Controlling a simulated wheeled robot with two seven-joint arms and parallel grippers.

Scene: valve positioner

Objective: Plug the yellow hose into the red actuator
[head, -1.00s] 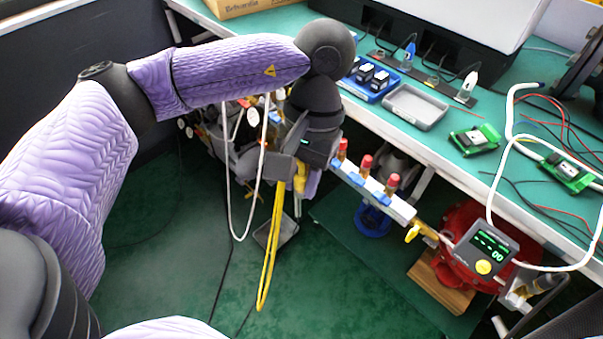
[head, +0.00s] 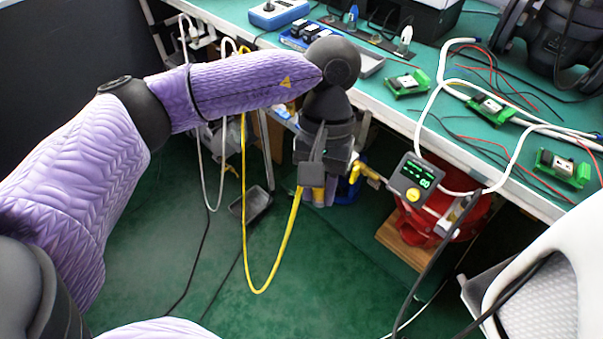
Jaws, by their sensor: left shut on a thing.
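My left gripper (head: 313,187) points down in front of the bench and is shut on the end of the yellow hose (head: 259,290). The fingers hide most of that end. The hose hangs from there in a long loop and runs up at left behind my left arm. The red actuator (head: 463,222) sits low under the bench edge, to the right of the gripper and apart from it. A positioner with a green display (head: 415,180) stands at its upper left. A yellow fitting (head: 368,172) shows between gripper and actuator. My right gripper is not in view.
The green bench (head: 400,108) has small green boards, a grey tray and white cable on it. A white cable and black cables hang near the actuator. A white chair (head: 555,262) stands at lower right. The green floor (head: 330,280) in front is mostly clear.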

